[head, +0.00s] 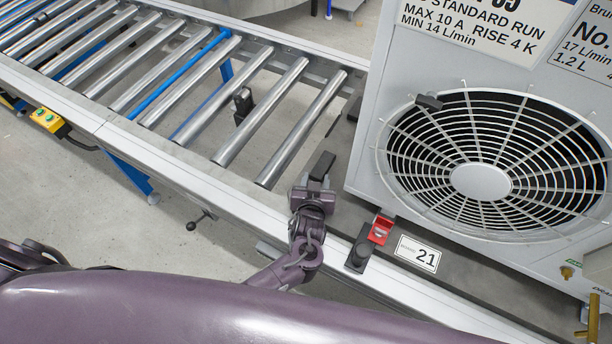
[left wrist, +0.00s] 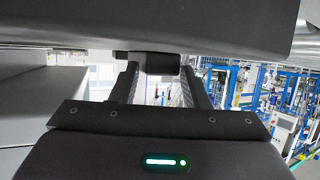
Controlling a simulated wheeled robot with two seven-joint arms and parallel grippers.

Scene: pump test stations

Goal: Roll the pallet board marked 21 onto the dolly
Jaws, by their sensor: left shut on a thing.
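The pallet board (head: 460,290) marked 21 is a dark grey slab under a large grey fan unit (head: 365,155). Its white label 21 (head: 418,254) faces up near the front rail. My left gripper (head: 320,172) is at the board's left end, its fingers shut on a dark block. In the left wrist view the block (left wrist: 160,62) sits between the two fingers, under a grey plate. It looks like a grip of the board, though the join is partly hidden. A roller track (head: 230,125) runs left from the board. I cannot tell whether it belongs to the dolly. My right gripper is out of view.
A red catch (head: 380,229) and a black block (head: 360,250) stand beside the label. A black post (head: 243,105) rises between the rollers. A small lever (head: 201,219) sticks out below the front rail. A yellow button box (head: 46,119) hangs further left. The rollers are bare.

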